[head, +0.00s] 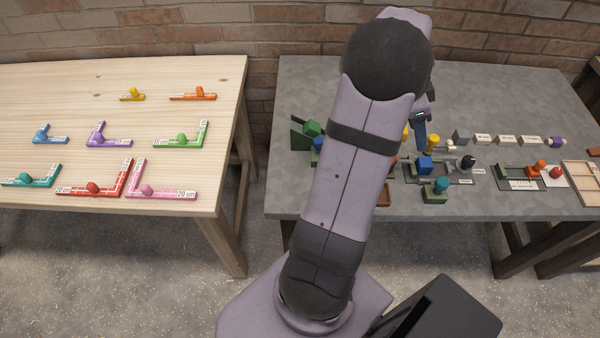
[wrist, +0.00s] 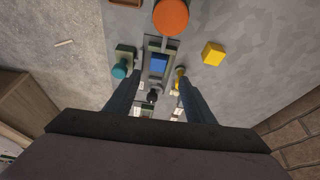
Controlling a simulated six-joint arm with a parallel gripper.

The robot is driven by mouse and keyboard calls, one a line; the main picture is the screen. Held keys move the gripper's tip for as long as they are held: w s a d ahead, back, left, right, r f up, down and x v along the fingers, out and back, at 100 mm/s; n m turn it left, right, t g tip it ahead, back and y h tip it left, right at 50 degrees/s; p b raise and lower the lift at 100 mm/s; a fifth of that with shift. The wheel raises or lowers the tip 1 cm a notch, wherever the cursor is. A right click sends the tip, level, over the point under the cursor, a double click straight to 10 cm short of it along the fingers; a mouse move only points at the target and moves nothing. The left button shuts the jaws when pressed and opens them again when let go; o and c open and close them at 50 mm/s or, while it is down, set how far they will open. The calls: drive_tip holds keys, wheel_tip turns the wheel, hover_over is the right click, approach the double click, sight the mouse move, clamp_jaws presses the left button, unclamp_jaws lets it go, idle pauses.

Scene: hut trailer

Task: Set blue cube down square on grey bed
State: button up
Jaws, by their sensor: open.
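The blue cube (head: 425,166) lies at the left end of a long dark grey bed (head: 452,180) on the grey table. In the wrist view the cube (wrist: 159,63) sits between the bed's rails (wrist: 149,50) and looks roughly in line with them. I cannot tell whether it rests fully flat. My gripper (head: 421,137) hangs above and behind the cube. My arm hides part of the table's left side.
A black-knobbed piece (head: 467,162) stands at the bed's right end. A teal-knobbed green block (head: 438,188) sits in front. A yellow cube (wrist: 213,53) and an orange round piece (wrist: 171,15) show in the wrist view. A wooden table (head: 60,120) holds several coloured corner pieces.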

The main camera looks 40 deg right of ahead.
drive_tip(key=w+a+f+n+t+y, duration=0.1)
drive_tip(key=w+a+n, duration=0.65)
drive_tip(key=a, duration=0.55)
drive_tip(key=w+a+f+n+t, duration=0.1)
drive_tip(key=w+a+n+t, duration=0.1)
drive_tip(key=w+a+n, duration=0.8)
drive_tip(key=s+a+f+n+y, duration=0.1)
drive_tip(key=a+n, duration=0.3)
drive_tip(key=a, duration=0.7)
drive_tip(key=s+a+f+n+y, duration=0.1)
drive_tip(key=s+a+n, duration=0.3)
drive_tip(key=a, duration=0.8)
drive_tip(key=shift+s+f+n, duration=0.15)
drive_tip(key=shift+f+n, duration=0.1)
drive_tip(key=shift+n, duration=0.3)
drive_tip(key=shift+a, duration=0.1)
drive_tip(key=shift+r+p, duration=0.35)
drive_tip(key=shift+p, duration=0.05)
